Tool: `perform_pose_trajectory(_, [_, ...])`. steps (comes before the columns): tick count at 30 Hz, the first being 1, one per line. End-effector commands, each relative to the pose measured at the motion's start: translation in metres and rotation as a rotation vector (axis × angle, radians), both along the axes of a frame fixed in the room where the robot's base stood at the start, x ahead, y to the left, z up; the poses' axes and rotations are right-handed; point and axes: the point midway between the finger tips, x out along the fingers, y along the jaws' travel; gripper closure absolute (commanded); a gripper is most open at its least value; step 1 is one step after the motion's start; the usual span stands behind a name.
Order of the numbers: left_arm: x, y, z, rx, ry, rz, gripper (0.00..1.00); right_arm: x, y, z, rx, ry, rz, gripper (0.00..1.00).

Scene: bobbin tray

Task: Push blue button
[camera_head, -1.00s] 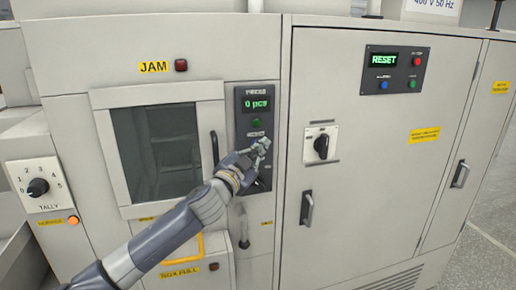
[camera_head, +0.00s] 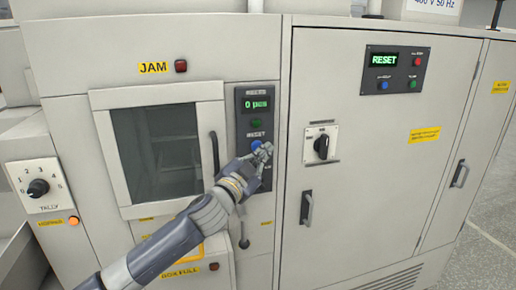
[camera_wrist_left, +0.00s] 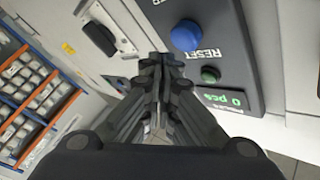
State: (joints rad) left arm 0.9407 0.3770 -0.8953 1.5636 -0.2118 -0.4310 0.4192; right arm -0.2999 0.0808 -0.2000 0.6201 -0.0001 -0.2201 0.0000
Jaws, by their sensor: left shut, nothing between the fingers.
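A blue button (camera_head: 256,145) sits on the dark control panel (camera_head: 240,103) below the RESET label, with a green button (camera_head: 256,124) above it. In the left wrist view the blue button (camera_wrist_left: 186,36) is large and round, above and right of the fingertips. My left gripper (camera_head: 264,152) is shut and empty, with its fingertips just below and right of the blue button in the head view. In the wrist view the shut fingers (camera_wrist_left: 161,66) appear apart from the button; exact depth is unclear. My right gripper is not in view.
A second panel (camera_head: 396,70) reading RESET has red, blue and green buttons on the right cabinet door. A black rotary switch (camera_head: 321,146) and door handle (camera_head: 307,208) are there too. The window door handle (camera_head: 214,153) stands out left of the gripper.

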Motion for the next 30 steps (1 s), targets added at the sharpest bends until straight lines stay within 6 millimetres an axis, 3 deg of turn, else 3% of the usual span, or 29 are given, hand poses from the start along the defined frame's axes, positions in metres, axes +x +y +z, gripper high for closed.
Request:
perform_pose_trajectory(12, [-0.037,-0.012,0.001,-0.001,0.001,-0.001,1.0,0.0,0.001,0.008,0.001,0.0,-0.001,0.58])
perform_pose_trajectory(30, [-0.039,-0.012,0.0,0.0,0.0,0.0,1.0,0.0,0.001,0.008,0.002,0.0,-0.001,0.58])
